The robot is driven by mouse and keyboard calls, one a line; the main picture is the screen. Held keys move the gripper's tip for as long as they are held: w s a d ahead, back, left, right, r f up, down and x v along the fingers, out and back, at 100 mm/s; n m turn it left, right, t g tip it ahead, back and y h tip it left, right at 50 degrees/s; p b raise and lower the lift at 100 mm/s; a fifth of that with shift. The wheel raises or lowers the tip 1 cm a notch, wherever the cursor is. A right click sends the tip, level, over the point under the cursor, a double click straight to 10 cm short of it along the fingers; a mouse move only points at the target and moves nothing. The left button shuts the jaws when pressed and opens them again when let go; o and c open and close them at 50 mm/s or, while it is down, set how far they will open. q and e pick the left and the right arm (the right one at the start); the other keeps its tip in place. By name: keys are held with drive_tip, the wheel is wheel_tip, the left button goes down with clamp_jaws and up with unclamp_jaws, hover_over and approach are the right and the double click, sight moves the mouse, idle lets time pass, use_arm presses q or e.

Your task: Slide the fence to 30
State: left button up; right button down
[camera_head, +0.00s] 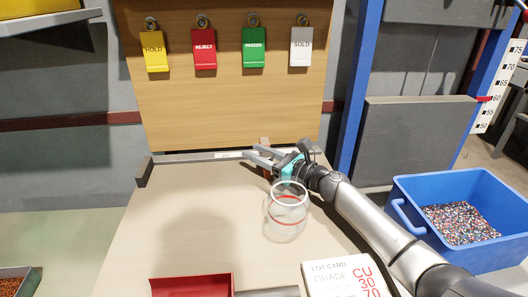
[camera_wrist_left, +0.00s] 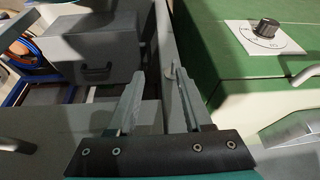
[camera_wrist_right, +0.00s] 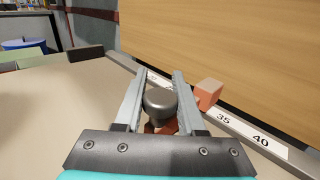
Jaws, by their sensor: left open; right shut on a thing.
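The fence shows in the right wrist view as an orange-brown block (camera_wrist_right: 208,94) beside the scale rail, with a round grey knob (camera_wrist_right: 160,102) in front of it. My right gripper (camera_wrist_right: 163,78) is shut on the knob, one finger on each side. The scale strip (camera_wrist_right: 240,130) on the rail reads 35 and 40 right of the block; the marks behind the fingers are partly hidden. In the head view, my right gripper (camera_head: 268,158) is at the rail (camera_head: 190,157) along the bench's back edge. My left gripper (camera_wrist_left: 160,85) is open and empty, away from the bench.
A clear glass jar (camera_head: 288,212) stands on the bench close to my right forearm. A red tray (camera_head: 190,288) and a lot card (camera_head: 340,278) lie at the front. Tags hang on the back board (camera_head: 230,100). A blue bin (camera_head: 410,225) stands right.

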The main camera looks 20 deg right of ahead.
sight(272, 160)
drive_tip(key=c, duration=0.5)
unclamp_jaws()
drive_tip(key=shift+d, duration=0.1)
drive_tip(key=shift+s+d, duration=0.25)
drive_tip(key=shift+s, duration=0.15)
drive_tip(key=v, duration=0.6)
drive_tip(key=shift+s+d+f, duration=0.1)
drive_tip(key=shift+s, duration=0.1)
drive_tip(key=b+v, duration=0.1)
drive_tip(key=v, duration=0.5)
drive_tip(key=shift+s+d, duration=0.15)
drive_tip(key=shift+s, duration=0.15)
drive_tip(key=shift+s+d, duration=0.25)
drive_tip(key=shift+s, duration=0.15)
use_arm(q)
wheel_tip(272, 160, up, 2)
drive_tip(key=shift+s+r, duration=0.15)
use_arm(e)
drive_tip(key=shift+s, duration=0.1)
